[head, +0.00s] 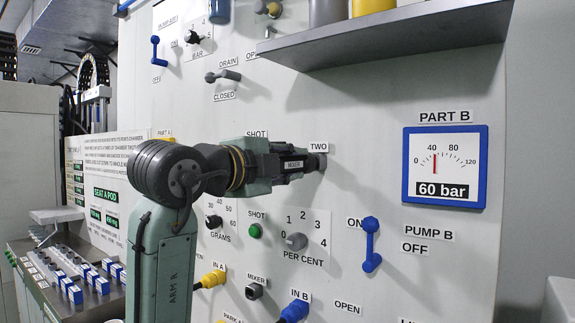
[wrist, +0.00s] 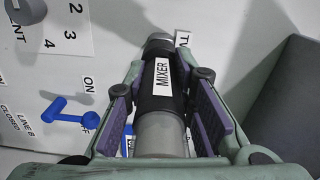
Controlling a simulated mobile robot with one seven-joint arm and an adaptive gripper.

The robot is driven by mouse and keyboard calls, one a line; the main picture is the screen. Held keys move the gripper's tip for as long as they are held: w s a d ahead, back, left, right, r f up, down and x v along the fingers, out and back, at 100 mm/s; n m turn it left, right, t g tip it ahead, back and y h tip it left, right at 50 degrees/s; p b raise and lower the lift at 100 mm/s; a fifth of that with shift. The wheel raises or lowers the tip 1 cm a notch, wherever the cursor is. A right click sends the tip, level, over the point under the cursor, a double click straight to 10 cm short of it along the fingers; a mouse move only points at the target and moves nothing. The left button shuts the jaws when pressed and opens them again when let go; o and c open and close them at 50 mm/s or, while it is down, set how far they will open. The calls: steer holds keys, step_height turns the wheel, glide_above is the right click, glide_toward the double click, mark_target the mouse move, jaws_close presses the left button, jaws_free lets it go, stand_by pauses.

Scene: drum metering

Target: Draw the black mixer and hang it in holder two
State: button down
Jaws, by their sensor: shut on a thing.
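The black mixer (wrist: 160,100), a dark cylinder with a white MIXER label and grey ends, lies between the two finger pads of my gripper (wrist: 160,88). In the head view, the mixer (head: 293,165) lies roughly level in my gripper (head: 290,163), its far end pointing at the panel. The TWO label (head: 318,147) is just above that far end. A small grey end piece (head: 320,163) shows there, at or close to the panel; I cannot tell whether it is the holder or the mixer's tip, nor whether they touch. In the wrist view, the TWO label (wrist: 182,39) is partly hidden behind the mixer.
A shelf (head: 385,35) juts out above my gripper. The blue PUMP B lever (head: 371,245) and PER CENT knob (head: 296,241) are below. A MIXER socket (head: 254,291) sits between the yellow IN A (head: 212,279) and blue IN B (head: 294,311) plugs.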

steer(key=shift+x, duration=0.95)
steer(key=c, duration=1.3)
jaws_free()
steer(key=v, duration=1.2)
